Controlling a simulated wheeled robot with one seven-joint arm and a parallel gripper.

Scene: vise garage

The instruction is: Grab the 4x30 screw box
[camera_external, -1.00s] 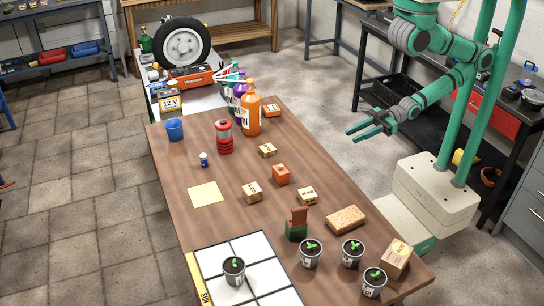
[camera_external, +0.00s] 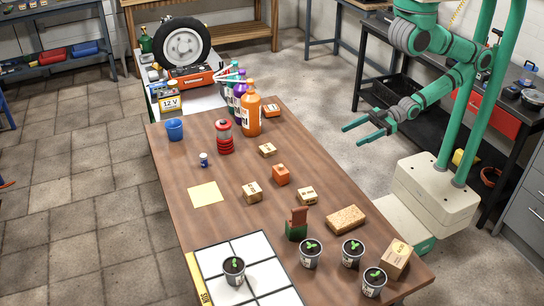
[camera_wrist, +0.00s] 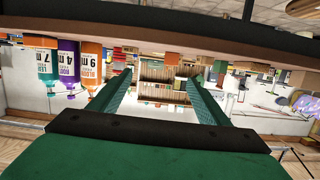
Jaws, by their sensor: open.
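Several small cardboard boxes are on the brown table (camera_external: 225,165); their print is too small to read, so I cannot tell which is the 4x30 screw box. One box (camera_external: 252,192) is at mid-table, another (camera_external: 307,195) is right of it, a smaller one (camera_external: 267,150) lies farther back, and a larger one (camera_external: 396,259) is at the front right corner. My gripper (camera_external: 350,136) is open and empty, in the air right of the table, apart from every box. In the wrist view its two green fingers (camera_wrist: 158,78) are spread with nothing between them.
Potted seedlings (camera_external: 311,253), a cork-coloured block (camera_external: 346,219) and a green and brown object (camera_external: 297,224) crowd the front right. Between the table and the dark workbench (camera_external: 400,95) is open floor.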

